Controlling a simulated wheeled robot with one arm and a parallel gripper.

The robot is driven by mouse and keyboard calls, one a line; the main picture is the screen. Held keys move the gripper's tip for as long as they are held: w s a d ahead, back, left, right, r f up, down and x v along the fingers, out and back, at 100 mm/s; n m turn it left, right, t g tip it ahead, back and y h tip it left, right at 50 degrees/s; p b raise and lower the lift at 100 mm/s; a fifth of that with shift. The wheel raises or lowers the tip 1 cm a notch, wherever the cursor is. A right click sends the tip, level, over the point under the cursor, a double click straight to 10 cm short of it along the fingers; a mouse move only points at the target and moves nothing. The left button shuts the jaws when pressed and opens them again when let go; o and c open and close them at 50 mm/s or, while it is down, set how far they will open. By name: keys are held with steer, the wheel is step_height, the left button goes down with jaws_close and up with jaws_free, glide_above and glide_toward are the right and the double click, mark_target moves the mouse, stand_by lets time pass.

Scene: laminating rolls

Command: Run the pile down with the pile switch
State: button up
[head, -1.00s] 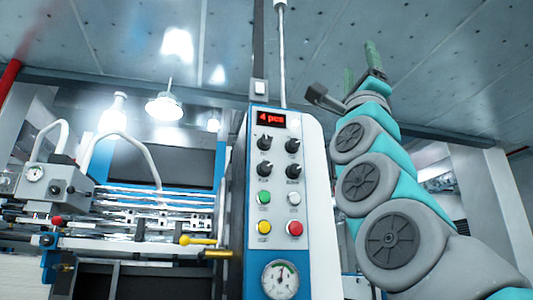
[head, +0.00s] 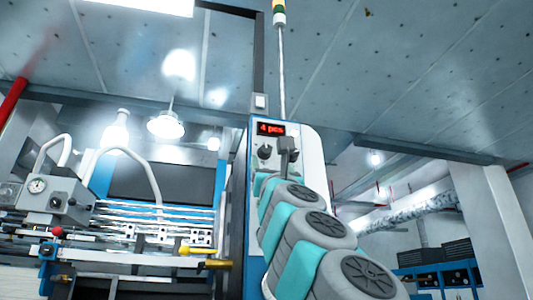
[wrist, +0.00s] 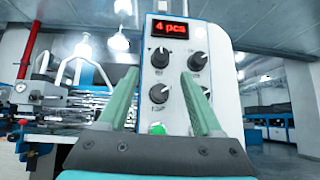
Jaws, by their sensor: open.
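The control panel (wrist: 175,75) fills the middle of the wrist view, with a red display (wrist: 170,29) reading "4 pcs". Below are black rotary knobs: upper left (wrist: 160,58), upper right (wrist: 198,61) and lower left (wrist: 159,93); a lower right one is partly behind a finger. Their labels are too small to read surely, so I cannot tell which is the pile switch. My gripper (wrist: 159,76) is open and empty, its green fingers spread in front of the panel. In the head view, my arm hides most of the panel; the upper left knob (head: 264,151) shows.
A green button (wrist: 157,129) shows between the fingers, low on the panel. The machine with rollers (head: 140,220) stands left of the panel, with a yellow-knobbed lever (head: 188,251) close by. Blue cabinets (head: 440,275) stand at the right, with open space before them.

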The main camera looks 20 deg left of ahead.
mark_target(266, 152)
steer(key=p+x, duration=0.6)
steer(key=shift+s+r, duration=0.1)
steer(key=shift+r, duration=0.2)
steer(key=shift+w+a+r+p, duration=0.15)
steer(key=shift+w+r+p, duration=0.1)
steer(key=shift+w+p, duration=0.35)
steer(key=shift+c, duration=0.2)
jaws_close()
